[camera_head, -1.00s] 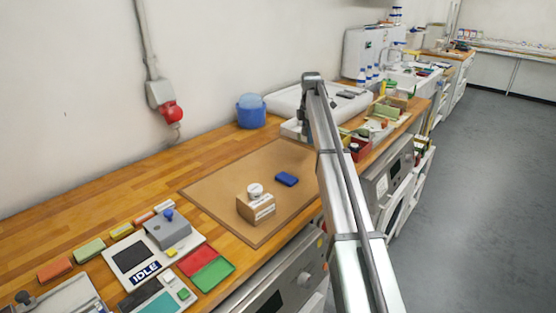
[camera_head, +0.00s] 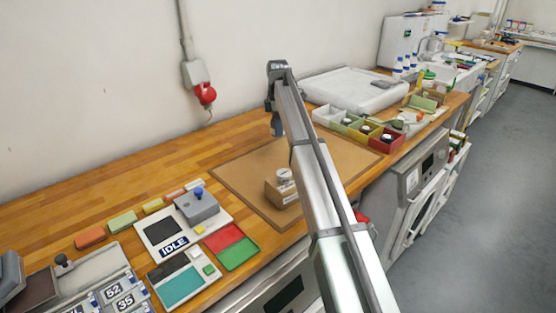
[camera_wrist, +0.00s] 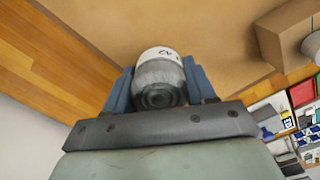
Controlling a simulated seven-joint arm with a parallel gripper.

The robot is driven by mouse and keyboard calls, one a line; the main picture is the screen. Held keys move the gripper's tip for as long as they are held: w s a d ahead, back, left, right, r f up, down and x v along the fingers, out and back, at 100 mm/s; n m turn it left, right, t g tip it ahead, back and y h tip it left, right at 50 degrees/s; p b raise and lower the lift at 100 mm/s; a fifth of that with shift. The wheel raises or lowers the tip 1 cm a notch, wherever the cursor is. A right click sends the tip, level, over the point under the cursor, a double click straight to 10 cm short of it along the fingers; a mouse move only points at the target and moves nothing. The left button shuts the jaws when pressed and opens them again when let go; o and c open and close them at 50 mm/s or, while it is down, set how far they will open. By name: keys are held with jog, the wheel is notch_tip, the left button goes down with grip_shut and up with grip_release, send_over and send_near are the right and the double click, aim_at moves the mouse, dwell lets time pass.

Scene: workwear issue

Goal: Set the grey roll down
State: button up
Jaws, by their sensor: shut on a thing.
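The grey roll (camera_wrist: 160,82), with a white band bearing dark print, is between the blue fingers of my gripper (camera_wrist: 158,70) in the wrist view. My gripper is shut on it. Behind it lie the brown mat (camera_wrist: 195,22) and a strip of bare wooden counter. I cannot tell whether the roll touches a surface. In the head view my gripper (camera_head: 277,127) hangs below the arm's end near the mat's far side (camera_head: 240,165); the roll cannot be made out there.
A cardboard box (camera_head: 281,194) with a whitish roll (camera_head: 284,176) on top stands on the mat. The IDLE panel (camera_head: 163,232) and red and green trays (camera_head: 238,254) lie left and front. Sorting bins (camera_head: 385,139) stand right. The mat's left part is clear.

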jog(key=shift+s+m, duration=0.1)
jog(key=shift+m, duration=0.9)
jog(key=shift+f, duration=5)
jog(key=shift+f, duration=0.15)
jog(key=o, duration=1)
jog(key=shift+o, duration=0.2)
notch_tip(320, 180, up, 12)
jog(key=shift+r, duration=0.15)
